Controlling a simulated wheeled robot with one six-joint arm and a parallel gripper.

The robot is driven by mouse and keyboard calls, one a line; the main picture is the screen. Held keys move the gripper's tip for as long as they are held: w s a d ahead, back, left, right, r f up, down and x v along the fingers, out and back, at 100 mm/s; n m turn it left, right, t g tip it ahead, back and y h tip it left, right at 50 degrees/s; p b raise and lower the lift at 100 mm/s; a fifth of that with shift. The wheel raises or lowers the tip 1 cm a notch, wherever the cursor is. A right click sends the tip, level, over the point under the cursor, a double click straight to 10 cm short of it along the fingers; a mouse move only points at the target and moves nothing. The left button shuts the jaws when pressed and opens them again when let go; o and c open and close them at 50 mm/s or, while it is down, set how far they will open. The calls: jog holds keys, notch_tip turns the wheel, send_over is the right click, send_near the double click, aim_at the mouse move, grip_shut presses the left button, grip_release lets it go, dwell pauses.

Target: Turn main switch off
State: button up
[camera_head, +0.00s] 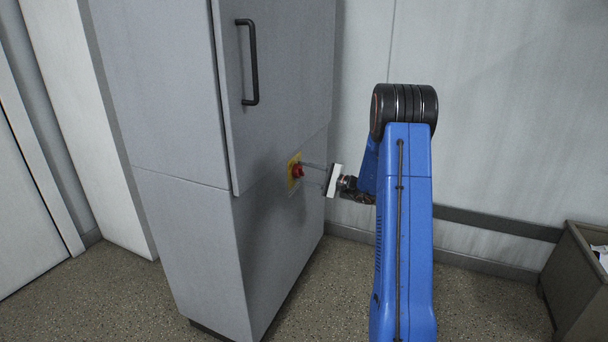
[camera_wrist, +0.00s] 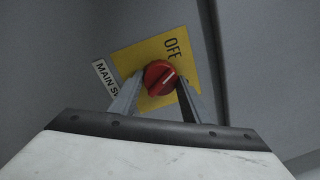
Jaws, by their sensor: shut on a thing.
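The main switch is a red rotary knob (camera_head: 298,171) on a yellow plate (camera_head: 292,178), set in the side of a grey cabinet (camera_head: 262,215). My gripper (camera_wrist: 157,82) is shut on the knob, one finger on each side. In the head view my gripper (camera_head: 302,174) reaches it from the right.
The cabinet has a door with a black handle (camera_head: 251,62) above the switch. A grey wall (camera_head: 500,90) stands behind my blue arm. A brown bin (camera_head: 575,285) with papers is at the far right. Speckled floor (camera_head: 110,295) is clear at front left.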

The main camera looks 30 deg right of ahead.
jog(key=shift+n, duration=1.7)
jog(key=o, duration=1)
jog(key=shift+d, duration=0.1)
jog(key=shift+o, duration=0.2)
jog(key=shift+s, duration=0.1)
jog(key=v, duration=1.7)
jog(key=shift+d, duration=0.15)
